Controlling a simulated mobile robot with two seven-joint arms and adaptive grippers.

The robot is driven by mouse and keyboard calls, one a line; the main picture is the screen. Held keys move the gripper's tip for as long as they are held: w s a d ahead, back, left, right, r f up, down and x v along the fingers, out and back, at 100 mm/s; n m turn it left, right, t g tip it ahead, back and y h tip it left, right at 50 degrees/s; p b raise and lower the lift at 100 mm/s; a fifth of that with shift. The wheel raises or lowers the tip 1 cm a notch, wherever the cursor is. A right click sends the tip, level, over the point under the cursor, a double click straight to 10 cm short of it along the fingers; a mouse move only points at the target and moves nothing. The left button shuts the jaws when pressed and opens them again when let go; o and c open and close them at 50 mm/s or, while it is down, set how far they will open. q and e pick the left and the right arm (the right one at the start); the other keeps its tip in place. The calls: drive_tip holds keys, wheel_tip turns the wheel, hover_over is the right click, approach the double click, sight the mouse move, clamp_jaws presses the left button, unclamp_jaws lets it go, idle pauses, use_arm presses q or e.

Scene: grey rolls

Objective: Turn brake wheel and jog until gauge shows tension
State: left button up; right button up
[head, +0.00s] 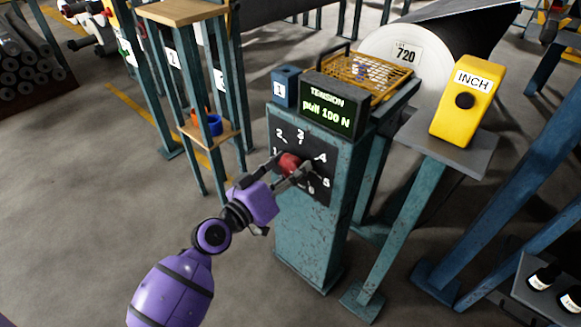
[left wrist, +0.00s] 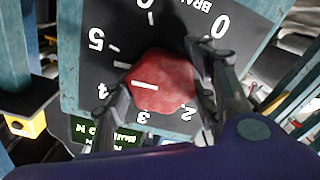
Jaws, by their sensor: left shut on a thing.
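The brake wheel is a red knob (head: 289,163) on a black numbered dial plate (head: 318,190) on the front of a worn teal post. In the left wrist view, the red knob (left wrist: 163,82) carries a white mark pointing left, between 4 and 5 and closer to 4. My left gripper (head: 285,168) is shut on the knob, one finger on each side. The tension gauge (head: 330,107) above reads "TENSION pull 100 N" in green. The yellow INCH box (head: 468,103) with a black round button stands on a grey plate at the right. My right gripper is not in view.
A yellow mesh guard (head: 365,75) and a large roll labelled 720 (head: 400,52) lie behind the post. A shelf stand (head: 200,130) with a blue and an orange item is at the left. Dark bottles (head: 545,278) stand at lower right. The floor at left front is clear.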

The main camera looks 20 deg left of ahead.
use_arm(q)
drive_tip(key=shift+d+n, duration=0.15)
drive_tip(key=shift+n, duration=0.85)
drive_tip(key=o, duration=1.1)
drive_tip(key=shift+r, duration=0.1)
drive_tip(key=shift+o, duration=0.2)
drive_tip(key=v, duration=1.2)
